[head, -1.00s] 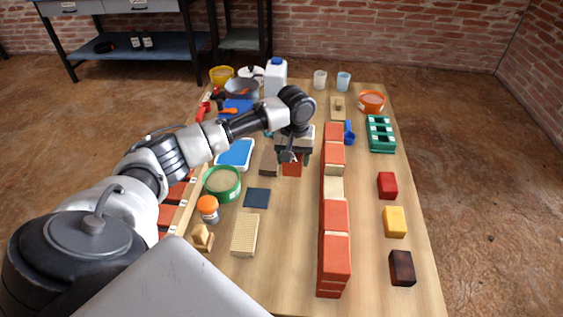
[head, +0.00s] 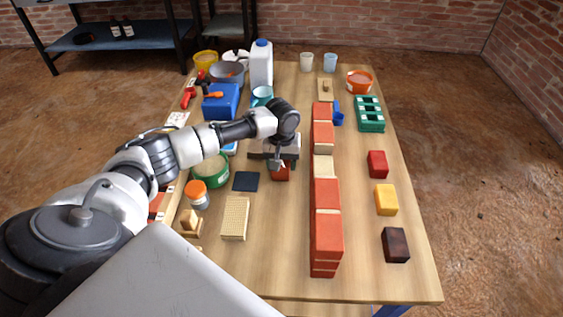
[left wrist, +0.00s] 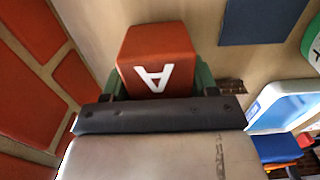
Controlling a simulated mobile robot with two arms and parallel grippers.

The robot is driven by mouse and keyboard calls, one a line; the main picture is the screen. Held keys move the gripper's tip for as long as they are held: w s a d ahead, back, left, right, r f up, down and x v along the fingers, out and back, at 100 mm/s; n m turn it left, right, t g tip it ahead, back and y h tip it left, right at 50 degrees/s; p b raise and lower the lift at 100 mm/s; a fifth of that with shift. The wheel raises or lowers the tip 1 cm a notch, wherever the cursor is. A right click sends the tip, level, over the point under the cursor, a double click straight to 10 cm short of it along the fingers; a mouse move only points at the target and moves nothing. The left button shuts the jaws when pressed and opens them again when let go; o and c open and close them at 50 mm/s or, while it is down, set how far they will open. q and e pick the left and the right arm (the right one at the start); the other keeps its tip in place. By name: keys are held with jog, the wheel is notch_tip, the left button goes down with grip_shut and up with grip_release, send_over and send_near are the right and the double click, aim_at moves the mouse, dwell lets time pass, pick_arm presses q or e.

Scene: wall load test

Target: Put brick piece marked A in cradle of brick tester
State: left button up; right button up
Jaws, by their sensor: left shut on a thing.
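The red brick piece marked with a white A (left wrist: 158,62) is between the green-sided fingers of my left gripper (head: 280,163) in the left wrist view. My left gripper is shut on it. In the head view the brick piece (head: 281,173) hangs below the gripper, left of the brick wall. Its height above the table is hard to tell. I cannot identify the brick tester or its cradle for sure; my arm hides part of that area. My right gripper is not in view.
A long red-and-cream brick wall (head: 327,215) runs right of the gripper. A dark blue tile (head: 246,181), a cream ribbed block (head: 235,218) and a green tub (head: 211,170) lie left. Red, yellow and dark blocks (head: 396,245) stand right. Bare wood lies near the front.

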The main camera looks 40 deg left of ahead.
pick_arm(q)
jog(key=o, duration=0.8)
jog(key=shift+f, duration=0.1)
jog(key=o, duration=0.4)
jog(key=shift+o, duration=0.2)
